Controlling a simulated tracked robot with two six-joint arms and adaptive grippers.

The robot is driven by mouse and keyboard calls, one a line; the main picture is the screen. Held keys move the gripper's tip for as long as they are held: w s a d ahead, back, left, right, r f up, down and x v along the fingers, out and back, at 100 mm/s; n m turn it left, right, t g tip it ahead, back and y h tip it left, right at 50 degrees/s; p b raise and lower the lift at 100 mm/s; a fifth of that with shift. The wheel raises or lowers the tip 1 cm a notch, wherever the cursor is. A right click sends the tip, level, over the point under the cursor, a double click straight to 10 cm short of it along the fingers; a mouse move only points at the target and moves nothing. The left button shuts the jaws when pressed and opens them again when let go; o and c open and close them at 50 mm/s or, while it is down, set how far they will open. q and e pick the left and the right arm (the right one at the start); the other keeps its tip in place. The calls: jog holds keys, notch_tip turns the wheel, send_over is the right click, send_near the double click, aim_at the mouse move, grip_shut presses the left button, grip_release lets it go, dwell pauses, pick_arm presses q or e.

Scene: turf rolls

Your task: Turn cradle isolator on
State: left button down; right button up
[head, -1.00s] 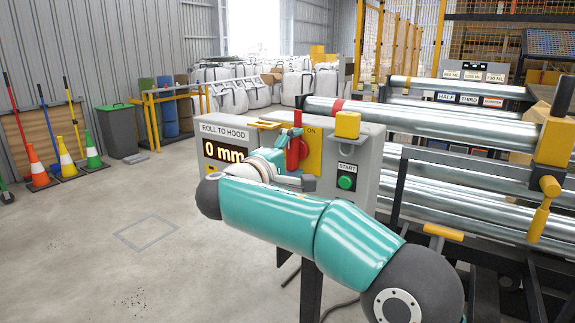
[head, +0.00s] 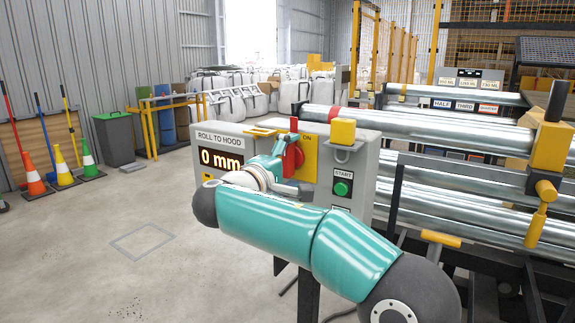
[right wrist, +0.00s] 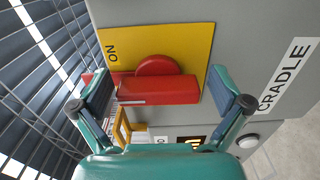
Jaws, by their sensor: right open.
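The cradle isolator is a red rotary handle (head: 294,155) on a yellow plate (head: 310,160) marked ON, on the front of a grey control box (head: 368,150). In the head view the handle stands upright, with ON at the right of its upper end. In the right wrist view the red handle (right wrist: 150,91) lies across the picture on the yellow plate (right wrist: 190,45). My right gripper (right wrist: 163,88) is open, one finger towards each end of the handle. I cannot tell whether they touch. In the head view my right gripper (head: 280,168) partly covers the handle. My left gripper is not in view.
A green START button (head: 342,188) and a yellow block (head: 343,132) are right of the isolator. A display (head: 220,160) reads 0 mm at its left. Steel rollers (head: 430,125) extend to the right. Open floor (head: 90,250) lies at the left.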

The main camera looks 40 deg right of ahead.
jog(key=shift+a, duration=0.1)
jog(key=v, duration=1.2)
jog(key=shift+f, duration=0.15)
